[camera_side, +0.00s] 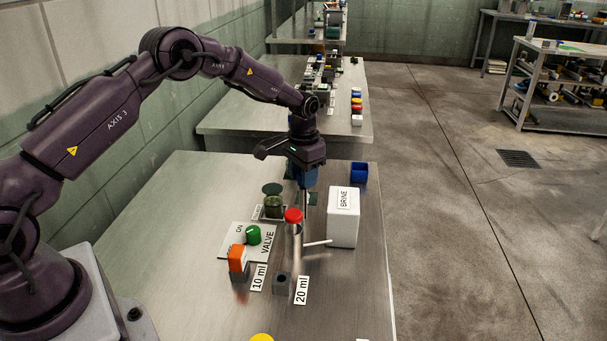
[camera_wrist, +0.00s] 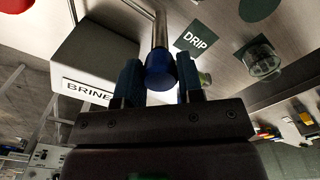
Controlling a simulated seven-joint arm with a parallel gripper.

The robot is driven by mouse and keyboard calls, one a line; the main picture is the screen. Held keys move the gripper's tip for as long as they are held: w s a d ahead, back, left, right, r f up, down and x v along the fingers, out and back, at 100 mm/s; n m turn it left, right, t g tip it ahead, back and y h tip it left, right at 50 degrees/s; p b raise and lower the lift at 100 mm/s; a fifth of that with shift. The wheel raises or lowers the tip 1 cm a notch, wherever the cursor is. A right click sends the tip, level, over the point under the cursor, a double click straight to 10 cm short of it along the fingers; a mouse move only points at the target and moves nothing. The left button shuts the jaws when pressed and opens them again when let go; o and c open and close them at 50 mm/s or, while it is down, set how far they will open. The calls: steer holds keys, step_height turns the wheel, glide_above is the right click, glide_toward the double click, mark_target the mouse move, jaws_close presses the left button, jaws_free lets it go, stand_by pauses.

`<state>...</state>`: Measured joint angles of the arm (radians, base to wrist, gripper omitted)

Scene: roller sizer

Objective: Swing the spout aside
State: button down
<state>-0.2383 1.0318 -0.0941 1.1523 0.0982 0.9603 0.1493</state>
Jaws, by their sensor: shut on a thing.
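The spout (camera_wrist: 159,30) is a bare metal tube ending in a blue tip, seen in the wrist view. My gripper (camera_wrist: 160,85) is shut on the blue tip, one finger on each side. In the side view my gripper (camera_side: 305,178) is above the far half of the table, beside the white BRINE tank (camera_side: 343,217). A metal column (camera_side: 296,252) with a red cap (camera_side: 293,215) stands in front of the gripper. A pale lever (camera_side: 318,243) sticks out from it to the right. How the spout joins the column is partly hidden.
A green-lidded jar (camera_side: 273,207) is left of the gripper; a DRIP label (camera_wrist: 197,42) lies close by. The VALVE plate (camera_side: 232,245) carries a green knob (camera_side: 253,235). An orange block (camera_side: 237,258) and a blue bin (camera_side: 359,172) also stand there.

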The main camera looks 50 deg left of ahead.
steer(key=shift+s+d+f, duration=0.15)
steer(key=shift+f, duration=0.1)
steer(key=c, duration=0.9)
jaws_free()
steer(key=shift+o, duration=0.7)
steer(key=shift+a, duration=0.2)
steer(key=shift+r, duration=0.15)
steer(key=shift+r, duration=0.25)
step_height(320, 180, up, 12)
steer(key=shift+r, duration=0.2)
